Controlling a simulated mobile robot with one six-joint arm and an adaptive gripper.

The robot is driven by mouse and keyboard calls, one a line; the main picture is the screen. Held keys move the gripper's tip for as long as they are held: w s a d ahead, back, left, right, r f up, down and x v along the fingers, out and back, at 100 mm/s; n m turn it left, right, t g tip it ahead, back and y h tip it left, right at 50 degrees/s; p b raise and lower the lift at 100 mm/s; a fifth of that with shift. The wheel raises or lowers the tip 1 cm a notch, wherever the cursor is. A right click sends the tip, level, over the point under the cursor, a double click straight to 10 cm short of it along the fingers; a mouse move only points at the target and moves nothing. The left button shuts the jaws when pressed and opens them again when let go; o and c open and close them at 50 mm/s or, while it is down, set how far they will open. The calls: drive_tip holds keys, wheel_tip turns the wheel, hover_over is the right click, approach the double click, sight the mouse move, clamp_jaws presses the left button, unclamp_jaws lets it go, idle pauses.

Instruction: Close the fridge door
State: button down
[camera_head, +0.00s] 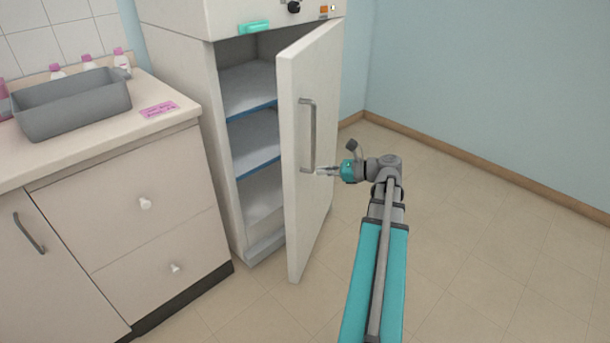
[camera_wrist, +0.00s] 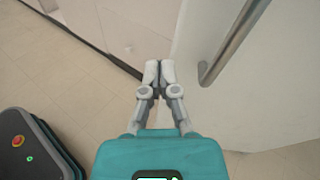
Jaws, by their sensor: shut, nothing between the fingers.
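The fridge door (camera_head: 305,215) stands open in the head view, swung out toward the camera. Its long metal handle (camera_head: 307,135) runs vertically on the outer face. The fridge inside (camera_head: 250,190) shows several shelves, which look empty. My gripper (camera_head: 320,172) is shut and empty, on the outer side of the door, near the lower end of the handle. In the wrist view the gripper tips (camera_wrist: 159,72) are together, with the door (camera_wrist: 265,95) and handle (camera_wrist: 232,45) to their right. I cannot tell whether the tips touch the door.
A counter with drawers (camera_head: 150,205) stands left of the fridge. It holds a grey bin (camera_head: 72,103), a pink label (camera_head: 158,110) and several pink-capped bottles (camera_head: 121,60). The floor (camera_head: 500,230) right of my arm is clear up to the blue wall (camera_head: 490,90).

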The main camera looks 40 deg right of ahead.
sight(297, 161)
drive_tip(key=s+d+m+t+b, duration=0.2)
drive_tip(key=s+d+m, duration=0.1)
drive_tip(key=d, duration=0.3)
drive_tip(key=shift+s+d+f+t+h+b, duration=0.2)
drive_tip(key=shift+s+f+t+h+b, duration=0.15)
drive_tip(key=shift+s, duration=0.3)
drive_tip(key=shift+w+a, duration=0.1)
drive_tip(key=shift+x, duration=6.95)
drive_tip(key=shift+w, duration=0.15)
